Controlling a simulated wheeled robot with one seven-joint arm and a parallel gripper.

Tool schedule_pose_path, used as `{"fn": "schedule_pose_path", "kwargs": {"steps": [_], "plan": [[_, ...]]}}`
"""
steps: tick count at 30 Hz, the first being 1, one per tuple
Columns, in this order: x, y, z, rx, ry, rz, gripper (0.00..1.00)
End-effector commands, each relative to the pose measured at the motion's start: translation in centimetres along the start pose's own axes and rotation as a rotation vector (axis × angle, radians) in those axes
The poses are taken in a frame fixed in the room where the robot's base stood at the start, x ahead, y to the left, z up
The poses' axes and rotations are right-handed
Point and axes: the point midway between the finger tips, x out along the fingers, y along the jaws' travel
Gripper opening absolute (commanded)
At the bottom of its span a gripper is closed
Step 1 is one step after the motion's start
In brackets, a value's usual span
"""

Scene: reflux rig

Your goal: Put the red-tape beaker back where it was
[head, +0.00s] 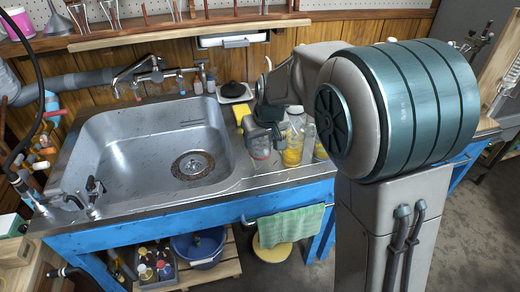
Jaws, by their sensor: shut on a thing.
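My gripper (263,132) is at the right edge of the steel sink, pointing down, and shut on a clear glass beaker (259,151). A faint reddish tint shows on the beaker, which looks like the red tape, though it is small and partly covered by the fingers. The beaker is over the counter strip just right of the sink basin. I cannot tell whether its base touches the counter.
Bottles with yellow liquid (293,147) stand close to the right of the beaker. The sink basin (130,145) is empty. A green towel (289,226) hangs in front.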

Motion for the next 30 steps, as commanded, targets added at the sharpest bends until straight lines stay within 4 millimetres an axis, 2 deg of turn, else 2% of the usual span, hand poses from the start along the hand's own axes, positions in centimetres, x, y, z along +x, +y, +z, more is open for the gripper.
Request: {"fn": "schedule_pose_path", "kwargs": {"steps": [9, 20, 21, 23, 24, 30], "plan": [[3.6, 0.0, 1.6, 0.0, -0.002, 0.0, 0.23], [3.9, 0.0, 1.7, 0.0, 0.0, 0.0, 0.23], [3.9, 0.0, 1.7, 0.0, -0.001, 0.0, 0.58], [3.8, 0.0, 1.6, 0.0, -0.001, 0.0, 0.75], [3.8, 0.0, 1.7, 0.0, -0.001, 0.0, 0.77], [3.8, 0.0, 1.7, 0.0, -0.001, 0.0, 0.77]]}}
